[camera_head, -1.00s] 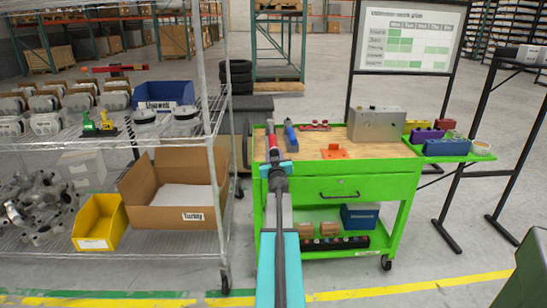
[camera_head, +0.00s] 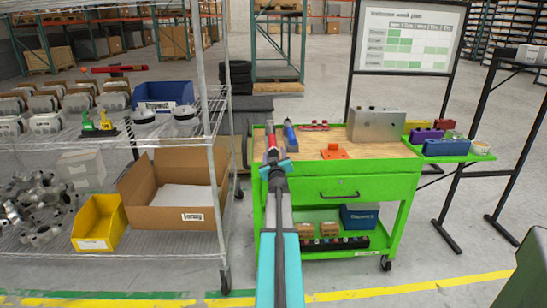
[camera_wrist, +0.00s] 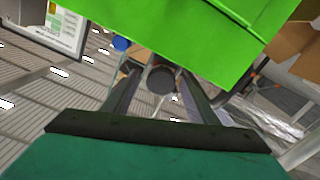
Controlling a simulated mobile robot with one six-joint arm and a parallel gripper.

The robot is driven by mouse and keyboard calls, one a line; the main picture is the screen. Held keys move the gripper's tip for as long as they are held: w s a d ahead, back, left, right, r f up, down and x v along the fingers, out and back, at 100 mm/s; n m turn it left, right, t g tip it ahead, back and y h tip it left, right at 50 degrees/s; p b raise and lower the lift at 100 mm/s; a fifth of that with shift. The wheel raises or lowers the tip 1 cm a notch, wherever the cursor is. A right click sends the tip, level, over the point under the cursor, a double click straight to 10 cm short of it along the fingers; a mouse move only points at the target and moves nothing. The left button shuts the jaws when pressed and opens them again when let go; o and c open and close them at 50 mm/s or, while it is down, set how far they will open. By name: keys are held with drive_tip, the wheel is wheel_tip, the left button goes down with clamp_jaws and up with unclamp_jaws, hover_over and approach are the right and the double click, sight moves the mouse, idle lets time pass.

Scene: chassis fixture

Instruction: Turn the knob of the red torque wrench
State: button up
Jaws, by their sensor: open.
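The red torque wrench (camera_head: 271,141) lies at the left end of the green cart's wooden top, with its handle end toward me. My gripper (camera_head: 278,167) is at this near end, its jaws tilted. In the wrist view, a dark round knob (camera_wrist: 160,80) shows end-on between the two fingers of my gripper (camera_wrist: 159,84). The fingers are open, with a visible gap on both sides of the knob. A blue tool (camera_head: 290,136) lies just right of the red wrench; its round blue end (camera_wrist: 120,43) shows in the wrist view.
The green cart (camera_head: 345,187) also bears an orange piece (camera_head: 334,152) and a grey metal box (camera_head: 376,125). Open floor lies in front of the cart.

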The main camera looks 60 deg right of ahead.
drive_tip(key=v, duration=1.3)
drive_tip(key=shift+s+a+p, duration=0.3)
idle(0.5)
idle(0.5)
